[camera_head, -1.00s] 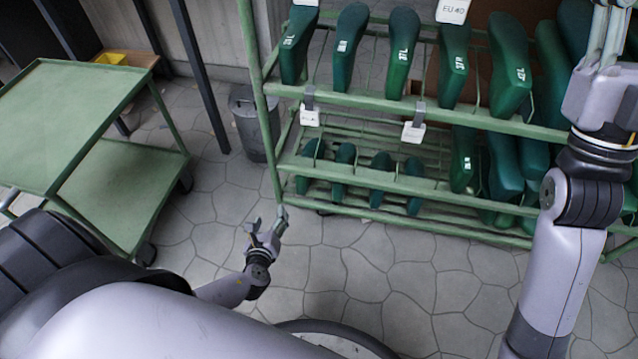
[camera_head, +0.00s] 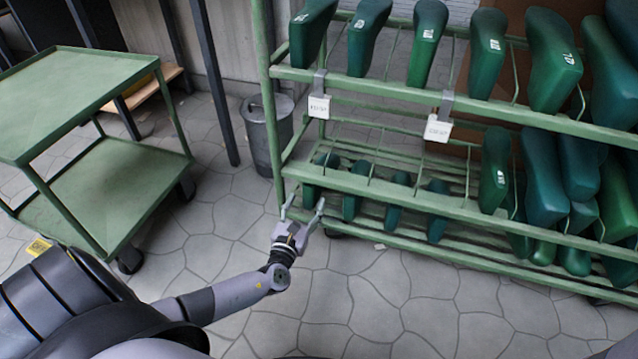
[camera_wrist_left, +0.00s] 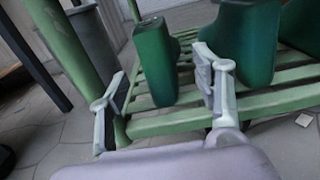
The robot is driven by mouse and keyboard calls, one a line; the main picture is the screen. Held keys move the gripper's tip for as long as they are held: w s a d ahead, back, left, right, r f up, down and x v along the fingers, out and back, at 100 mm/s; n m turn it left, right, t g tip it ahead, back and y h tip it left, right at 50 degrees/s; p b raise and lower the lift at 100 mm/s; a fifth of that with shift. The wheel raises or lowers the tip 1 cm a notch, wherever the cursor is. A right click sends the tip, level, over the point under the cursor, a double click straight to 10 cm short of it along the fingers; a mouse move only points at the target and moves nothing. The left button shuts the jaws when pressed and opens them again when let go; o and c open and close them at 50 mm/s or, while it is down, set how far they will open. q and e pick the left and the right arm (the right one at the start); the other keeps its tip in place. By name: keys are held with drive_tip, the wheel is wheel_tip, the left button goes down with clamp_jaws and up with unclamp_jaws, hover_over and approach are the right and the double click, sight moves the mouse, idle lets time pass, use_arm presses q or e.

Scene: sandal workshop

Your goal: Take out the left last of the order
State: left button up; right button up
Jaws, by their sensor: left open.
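Green shoe lasts stand in rows on a green rack (camera_head: 400,183). Those on the upper shelf carry white marks, such as this last (camera_head: 427,40). Smaller lasts stand on the lower shelf; the leftmost one (camera_head: 313,181) is closest to my left gripper (camera_head: 303,207). The gripper is open and empty at the rack's lower left corner. In the left wrist view, a green last (camera_wrist_left: 155,60) shows beyond and between the open fingers (camera_wrist_left: 160,72), apparently not gripped. Another last (camera_wrist_left: 246,42) stands right of it. My right gripper is out of view.
White tags (camera_head: 319,106) and (camera_head: 438,128) hang on the rack's shelf rail. A grey bin (camera_head: 268,135) stands left of the rack. A green two-tier trolley (camera_head: 110,190) is at the left.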

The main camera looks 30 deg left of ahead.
use_arm(q)
drive_tip(key=shift+x, duration=1)
drive_tip(key=b+x, duration=0.3)
drive_tip(key=x, duration=0.1)
drive_tip(key=shift+w+a+b, duration=0.25)
drive_tip(key=shift+w+b, duration=0.05)
drive_tip(key=shift+w, duration=0.05)
drive_tip(key=shift+w+r, duration=0.1)
drive_tip(key=shift+w, duration=0.2)
drive_tip(key=c, duration=1.2)
drive_tip(key=shift+r, duration=0.1)
